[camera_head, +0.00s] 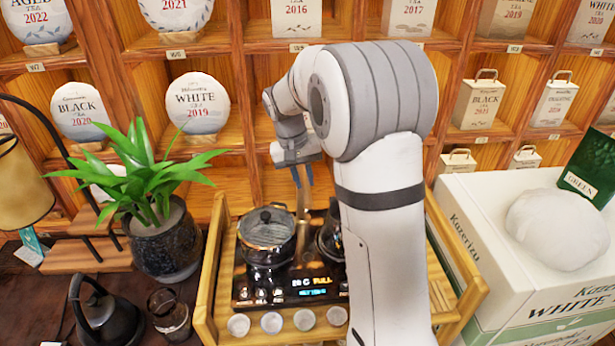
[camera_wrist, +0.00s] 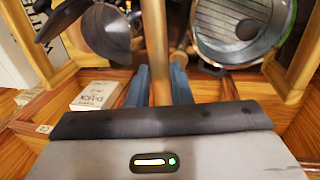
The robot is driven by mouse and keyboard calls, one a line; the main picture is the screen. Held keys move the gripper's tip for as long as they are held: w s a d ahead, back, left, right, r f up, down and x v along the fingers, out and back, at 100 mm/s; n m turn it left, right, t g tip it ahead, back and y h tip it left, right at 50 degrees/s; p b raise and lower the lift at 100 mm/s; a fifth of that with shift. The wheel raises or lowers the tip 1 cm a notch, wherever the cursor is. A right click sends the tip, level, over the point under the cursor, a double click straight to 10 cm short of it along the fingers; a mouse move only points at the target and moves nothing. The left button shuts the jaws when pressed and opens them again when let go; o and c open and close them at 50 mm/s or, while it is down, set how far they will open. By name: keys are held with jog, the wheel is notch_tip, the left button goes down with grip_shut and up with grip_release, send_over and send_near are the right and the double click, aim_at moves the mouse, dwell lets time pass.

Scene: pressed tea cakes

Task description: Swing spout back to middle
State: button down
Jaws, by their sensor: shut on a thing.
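The spout (camera_head: 300,192) is a thin copper-brown tube rising at the back of the dark electric tea stove (camera_head: 290,291), between its two vessels. My gripper (camera_head: 303,178) is shut on the spout from behind and above. In the wrist view, the blue-grey fingers (camera_wrist: 160,88) sit either side of the spout (camera_wrist: 156,40), which runs up the picture between the vessels. A lidded glass pot (camera_head: 267,228) stands on the stove's left side. A dark kettle (camera_head: 327,243) on the right is mostly hidden by my arm.
The stove stands on a wooden tray (camera_head: 206,300) with several white cups (camera_head: 271,322) in front. A potted plant (camera_head: 165,240) and a black teapot (camera_head: 100,315) are at left. A white box (camera_head: 500,250) is at right. Tea shelves (camera_head: 240,100) rise close behind.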

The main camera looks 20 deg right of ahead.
jog(key=c, duration=1.3)
grip_release()
jog(key=shift+r, duration=0.1)
notch_tip(320, 180, up, 8)
jog(key=a, duration=0.1)
jog(key=shift+a+f+b, duration=0.25)
jog(key=shift+b, duration=0.1)
jog(key=shift+w, duration=0.1)
jog(key=s+f+n+t+y, duration=0.1)
jog(key=s+f, duration=0.1)
jog(key=s, duration=1.1)
jog(key=s+f+n+t+y, duration=0.1)
jog(key=s+t, duration=0.1)
jog(key=s, duration=1.2)
jog(key=shift+a+f, duration=0.2)
jog(key=shift+f, duration=0.2)
